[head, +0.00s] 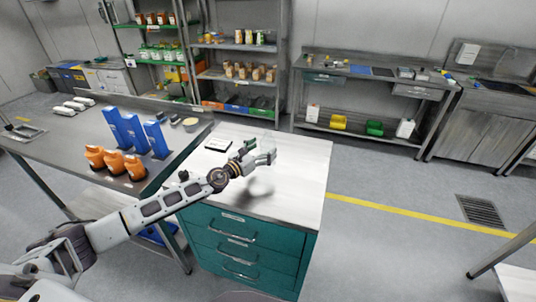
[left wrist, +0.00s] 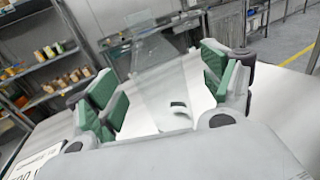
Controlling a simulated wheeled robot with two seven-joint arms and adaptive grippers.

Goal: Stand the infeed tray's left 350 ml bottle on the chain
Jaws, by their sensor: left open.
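My left gripper (head: 262,156) is open above the white top of a teal drawer cabinet (head: 245,240). In the left wrist view its green-padded fingers (left wrist: 163,76) stand wide apart. A faint see-through shape and a small grey curved piece (left wrist: 180,110) show between and beyond them; I cannot tell what they are. No bottle is clearly held. I cannot make out the infeed tray, its 350 ml bottles or the chain in either view. My right gripper is not in view.
A dark flat item (head: 218,144) lies on the cabinet top. The grey bench (head: 75,140) at left carries orange containers (head: 113,162) and blue upright holders (head: 134,130). Shelves (head: 237,76) stand behind. Open floor (head: 380,235) lies to the right.

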